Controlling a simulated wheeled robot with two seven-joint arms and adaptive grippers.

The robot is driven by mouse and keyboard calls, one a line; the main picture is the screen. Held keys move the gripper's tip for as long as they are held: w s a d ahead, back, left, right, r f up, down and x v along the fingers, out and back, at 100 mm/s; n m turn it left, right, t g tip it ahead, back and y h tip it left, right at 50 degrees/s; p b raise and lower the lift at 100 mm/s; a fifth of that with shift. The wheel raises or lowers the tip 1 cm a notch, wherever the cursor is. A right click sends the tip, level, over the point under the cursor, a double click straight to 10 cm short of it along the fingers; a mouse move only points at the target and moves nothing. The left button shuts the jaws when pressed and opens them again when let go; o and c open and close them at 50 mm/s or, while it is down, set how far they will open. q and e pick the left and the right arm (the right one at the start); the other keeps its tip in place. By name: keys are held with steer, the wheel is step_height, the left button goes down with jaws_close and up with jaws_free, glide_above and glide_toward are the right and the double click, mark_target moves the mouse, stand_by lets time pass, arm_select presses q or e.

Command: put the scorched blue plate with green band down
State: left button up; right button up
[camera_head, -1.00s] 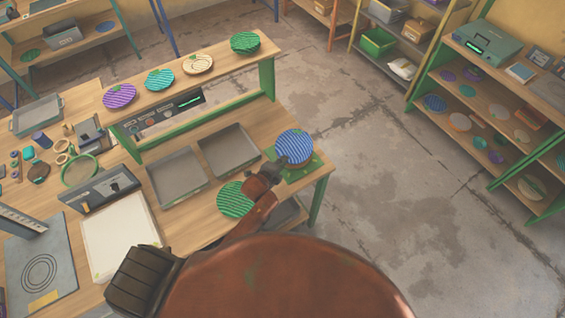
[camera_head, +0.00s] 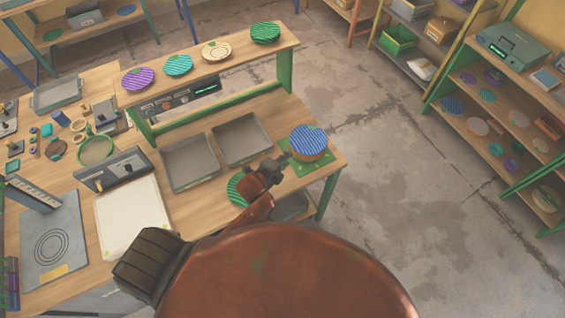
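The blue striped plate (camera_head: 309,138) lies on top of a brownish round stack or stand at the right end of the workbench, over a green mat (camera_head: 322,165). A small green mark shows near its upper edge; scorching is not clear at this size. My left gripper (camera_head: 278,168) is just left and in front of it, with a small gap between them. Its fingers look parted and hold nothing visible. A green striped plate (camera_head: 236,188) lies on the bench, partly hidden behind my gripper. My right gripper is not in view.
Two grey trays (camera_head: 166,180) (camera_head: 265,150) sit left of the plate. A raised shelf (camera_head: 200,67) behind them carries several plates. A white board (camera_head: 133,216) and a grey press-like device (camera_head: 112,170) are at left. Open floor lies right of the bench.

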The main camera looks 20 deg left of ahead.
arm_select(q)
steer(key=shift+v, duration=1.55)
steer(key=shift+f, duration=0.1)
